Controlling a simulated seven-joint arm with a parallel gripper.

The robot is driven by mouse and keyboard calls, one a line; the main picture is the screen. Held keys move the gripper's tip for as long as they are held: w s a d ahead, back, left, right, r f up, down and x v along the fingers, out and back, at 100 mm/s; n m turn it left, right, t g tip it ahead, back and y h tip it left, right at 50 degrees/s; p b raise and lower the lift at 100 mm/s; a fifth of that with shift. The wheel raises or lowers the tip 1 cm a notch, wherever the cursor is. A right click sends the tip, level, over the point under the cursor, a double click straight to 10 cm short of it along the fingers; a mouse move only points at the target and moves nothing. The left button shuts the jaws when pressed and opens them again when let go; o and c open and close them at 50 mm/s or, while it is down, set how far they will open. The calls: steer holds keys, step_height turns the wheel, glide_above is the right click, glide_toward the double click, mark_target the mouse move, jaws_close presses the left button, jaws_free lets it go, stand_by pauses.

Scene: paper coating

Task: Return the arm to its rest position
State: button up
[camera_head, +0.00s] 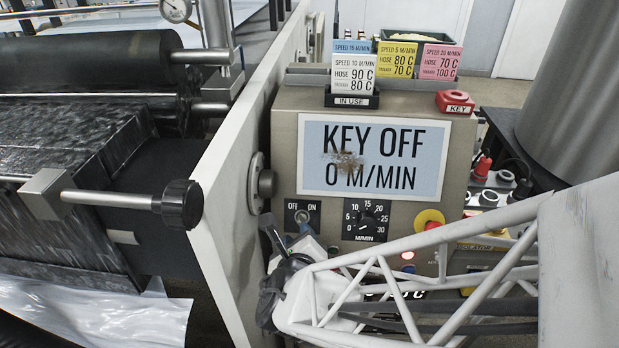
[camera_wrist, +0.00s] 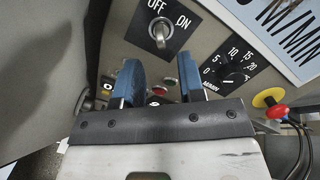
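My gripper (camera_head: 277,240) is low in front of the control box, just below and left of the OFF/ON key switch (camera_head: 301,216). In the wrist view its two blue fingers (camera_wrist: 159,82) stand apart with nothing held between them. The key switch (camera_wrist: 159,33) shows just beyond the fingertips and appears apart from them. My arm reaches in from the right edge of the head view, across the lower front of the box. The display (camera_head: 374,158) reads KEY OFF, 0 M/MIN and has a brown smudge on it.
The speed dial (camera_head: 367,220) and a red knob on yellow (camera_head: 430,220) sit close above my arm. A white panel edge (camera_head: 230,175) and coating rollers (camera_head: 95,60) stand left. Cards (camera_head: 354,68) and a red KEY holder (camera_head: 455,102) are on top of the box.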

steer(key=shift+s, duration=0.15)
steer(key=shift+r, duration=0.1)
stand_by(0.4)
steer(key=d+r+m+g+h, duration=0.2)
steer(key=d+m+g+h, duration=0.15)
steer(key=d+m, duration=0.6)
steer(key=d+r+m+g+h, duration=0.25)
steer(key=d+m+h, duration=0.25)
steer(key=d+m, duration=0.5)
steer(key=s+d+r+m+g+y, duration=0.2)
steer(key=s+r+m+g+y, duration=0.1)
steer(key=m, duration=0.9)
steer(key=s+d+r+m+g+y, duration=0.2)
steer(key=s+d+r+m+y, duration=0.1)
steer(key=m, duration=1)
steer(key=s+r+y, duration=0.1)
steer(key=s, duration=0.1)
steer(key=shift+s+r+g, duration=0.15)
steer(key=shift+s+g, duration=0.25)
